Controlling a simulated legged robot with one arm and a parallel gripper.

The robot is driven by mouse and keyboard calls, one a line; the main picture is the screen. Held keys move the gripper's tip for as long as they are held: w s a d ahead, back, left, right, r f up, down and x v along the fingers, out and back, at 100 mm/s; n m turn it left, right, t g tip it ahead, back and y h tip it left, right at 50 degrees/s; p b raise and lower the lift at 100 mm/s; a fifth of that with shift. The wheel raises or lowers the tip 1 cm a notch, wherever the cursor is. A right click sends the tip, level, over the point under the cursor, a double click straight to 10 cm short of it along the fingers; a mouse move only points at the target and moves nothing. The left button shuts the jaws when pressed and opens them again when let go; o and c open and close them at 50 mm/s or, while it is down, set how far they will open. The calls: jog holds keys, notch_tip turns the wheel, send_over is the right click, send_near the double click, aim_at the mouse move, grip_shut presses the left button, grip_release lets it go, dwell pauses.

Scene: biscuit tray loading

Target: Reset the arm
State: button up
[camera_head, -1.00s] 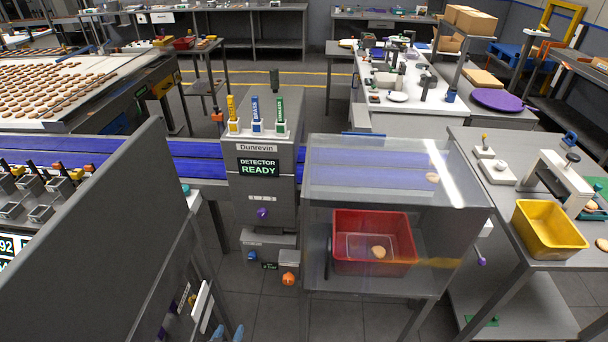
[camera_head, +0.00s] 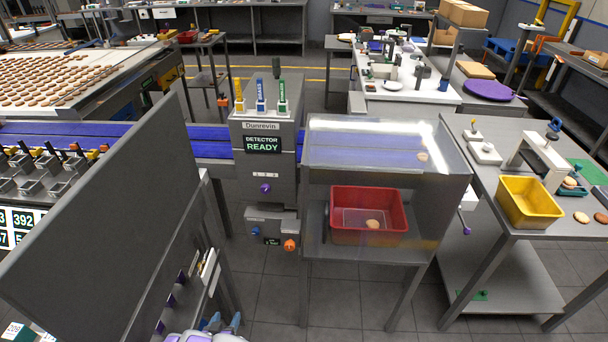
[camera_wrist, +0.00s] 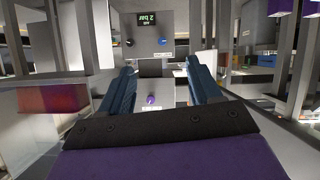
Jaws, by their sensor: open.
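My gripper (camera_wrist: 157,95) shows in the wrist view with its two dark blue fingers apart and nothing between them. It faces a grey panel (camera_wrist: 155,55) with a small green display, knobs and a purple button. In the head view my gripper (camera_head: 224,322) shows only at the bottom edge, in front of a grey stand and well below the detector. No object is seen in contact with it.
A tall grey panel (camera_head: 105,215) stands close on the left. The detector (camera_head: 263,190) reads READY beside a blue conveyor (camera_head: 205,142). A red bin (camera_head: 340,235) holds one biscuit under a clear cover. A yellow bin (camera_head: 522,212) stands on the right table. Bare floor lies below the detector.

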jog(key=w+r+g+y, duration=0.2)
jog(key=w+r+g, duration=0.1)
jog(key=w+r, duration=0.85)
jog(key=s+d+r+g+y, duration=0.1)
jog(key=d+r+g, duration=0.1)
jog(key=d+r, duration=0.5)
jog(key=s+d+r+g+y, duration=0.1)
jog(key=d+r, duration=0.3)
jog(key=r, duration=0.7)
jog(key=s+d+r+g, duration=0.2)
jog(key=s+d+r, duration=0.3)
jog(key=s+d, duration=0.25)
jog(key=s+d+r+g+h, duration=0.1)
jog(key=s+d+r+g, duration=0.1)
jog(key=s+d+r, duration=0.35)
jog(key=s+d+r+g, duration=0.2)
jog(key=s+d+r, duration=0.1)
jog(key=s+d, duration=0.6)
jog(key=s+d+r+g+h, duration=0.1)
jog(key=s+d, duration=0.2)
jog(key=s, duration=0.5)
jog(key=s+d+r+g, duration=0.1)
jog(key=s+d, duration=0.2)
jog(key=s, duration=0.5)
jog(key=shift+s+d+r+m+g+h, duration=0.3)
jog(key=shift+s+d+r+h, duration=0.05)
jog(key=shift+s+d+h, duration=0.05)
